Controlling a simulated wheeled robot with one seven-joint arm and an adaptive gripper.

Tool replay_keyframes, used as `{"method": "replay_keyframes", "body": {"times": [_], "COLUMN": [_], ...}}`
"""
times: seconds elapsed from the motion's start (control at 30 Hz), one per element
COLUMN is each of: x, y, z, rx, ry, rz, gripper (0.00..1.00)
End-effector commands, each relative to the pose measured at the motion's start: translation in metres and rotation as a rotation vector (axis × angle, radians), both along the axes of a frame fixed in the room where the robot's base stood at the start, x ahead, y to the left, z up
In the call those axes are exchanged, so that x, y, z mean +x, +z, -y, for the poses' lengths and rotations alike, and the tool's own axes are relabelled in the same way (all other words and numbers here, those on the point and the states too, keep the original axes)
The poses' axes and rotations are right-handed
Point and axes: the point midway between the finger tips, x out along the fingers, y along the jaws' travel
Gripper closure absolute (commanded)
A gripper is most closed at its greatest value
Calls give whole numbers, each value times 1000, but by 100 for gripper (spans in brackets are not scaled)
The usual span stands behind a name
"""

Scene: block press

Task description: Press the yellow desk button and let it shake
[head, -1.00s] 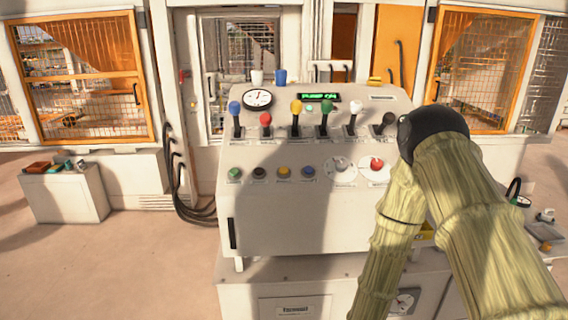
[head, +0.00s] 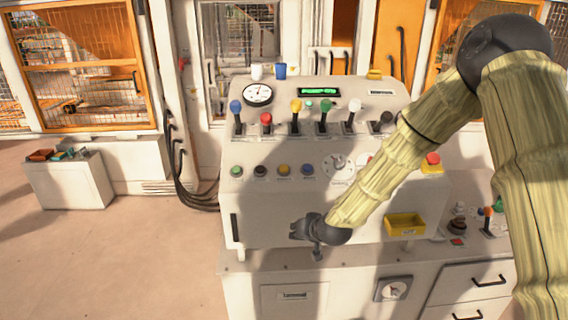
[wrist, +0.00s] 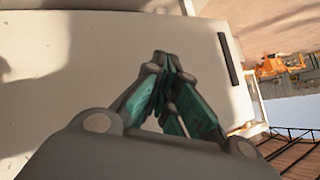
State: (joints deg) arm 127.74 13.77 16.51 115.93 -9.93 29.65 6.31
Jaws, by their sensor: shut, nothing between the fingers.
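The yellow desk button (head: 284,171) is a small round cap in the row of buttons on the sloped console (head: 255,215). It is in plain view in the head view, between a black button (head: 260,171) and a blue one (head: 307,171). My gripper (head: 299,232) is in front of the console's front face, below and slightly right of the yellow button, apart from it. In the wrist view its teal-padded fingers (wrist: 161,62) are together, with nothing held. The yellow button cannot be made out in the wrist view.
Several levers with coloured knobs (head: 296,107) stand above the button row.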

Motion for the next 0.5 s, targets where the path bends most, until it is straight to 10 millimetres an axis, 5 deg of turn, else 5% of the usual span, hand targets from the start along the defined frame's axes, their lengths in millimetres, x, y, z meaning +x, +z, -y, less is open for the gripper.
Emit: {"method": "replay_keyframes", "body": {"times": [0.03, 0.5], "x": [10, 71], "y": [21, 158], "z": [-1, -13], "rx": [7, 70], "ry": [-1, 0], "rz": [21, 166], "gripper": [100, 100]}}
